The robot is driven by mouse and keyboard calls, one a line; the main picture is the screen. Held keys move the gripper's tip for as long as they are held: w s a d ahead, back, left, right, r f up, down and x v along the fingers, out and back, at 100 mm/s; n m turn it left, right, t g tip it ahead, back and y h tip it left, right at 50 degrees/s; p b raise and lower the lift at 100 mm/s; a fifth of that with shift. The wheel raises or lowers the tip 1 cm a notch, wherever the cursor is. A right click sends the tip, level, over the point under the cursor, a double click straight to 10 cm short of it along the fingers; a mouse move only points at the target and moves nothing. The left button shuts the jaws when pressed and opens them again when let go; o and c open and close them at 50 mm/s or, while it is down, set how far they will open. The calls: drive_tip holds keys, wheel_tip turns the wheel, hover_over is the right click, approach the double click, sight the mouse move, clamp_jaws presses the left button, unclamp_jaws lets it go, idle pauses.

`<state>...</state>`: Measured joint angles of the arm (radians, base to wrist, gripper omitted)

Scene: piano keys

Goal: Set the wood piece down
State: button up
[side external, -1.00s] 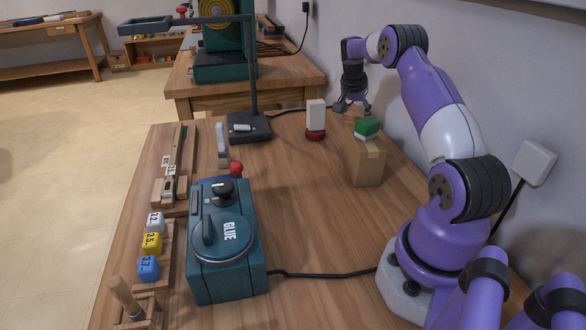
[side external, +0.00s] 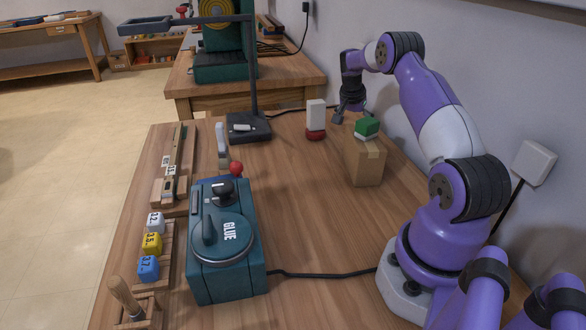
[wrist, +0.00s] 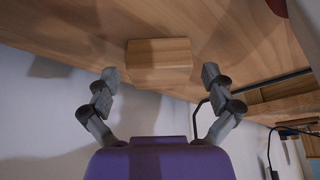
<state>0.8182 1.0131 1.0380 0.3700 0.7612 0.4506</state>
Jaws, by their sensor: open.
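The wood piece (wrist: 159,62) is a plain light-brown block lying on the wooden table (wrist: 70,25) in the wrist view. My gripper (wrist: 160,76) is open, with one finger on each side in the picture and a wide gap between them. The block shows between and slightly beyond the fingertips, and neither finger appears to touch it. In the side view, my gripper (side external: 350,116) is low near the table's far right edge, by the wall. I cannot make out the wood piece there.
A cardboard box (side external: 367,165) with a green-and-white block (side external: 367,128) on top stands close in front of my gripper. A white-and-red object (side external: 315,120) stands to its left. A teal glue machine (side external: 228,250) sits front left. The middle of the table is clear.

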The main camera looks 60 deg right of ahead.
drive_tip(key=v, duration=1.2)
drive_tip(key=w+a+r+n+t, duration=0.1)
drive_tip(key=a+r+n, duration=0.25)
drive_tip(key=a, duration=0.35)
drive_tip(key=w+a+r+n+t, duration=0.2)
drive_tip(key=a+r+n, duration=0.15)
drive_tip(key=a, duration=0.35)
drive_tip(key=s+a+n+t+y, duration=0.1)
drive_tip(key=s+a+n, duration=0.4)
drive_tip(key=a, duration=0.6)
drive_tip(key=s+a+f+n+t+y, duration=0.1)
drive_tip(key=s+a+n+y, duration=0.2)
drive_tip(key=s+a+n, duration=0.3)
drive_tip(key=a, duration=0.5)
drive_tip(key=shift+s+f+t+y, duration=0.2)
drive_tip(key=shift+f+t+y, duration=0.1)
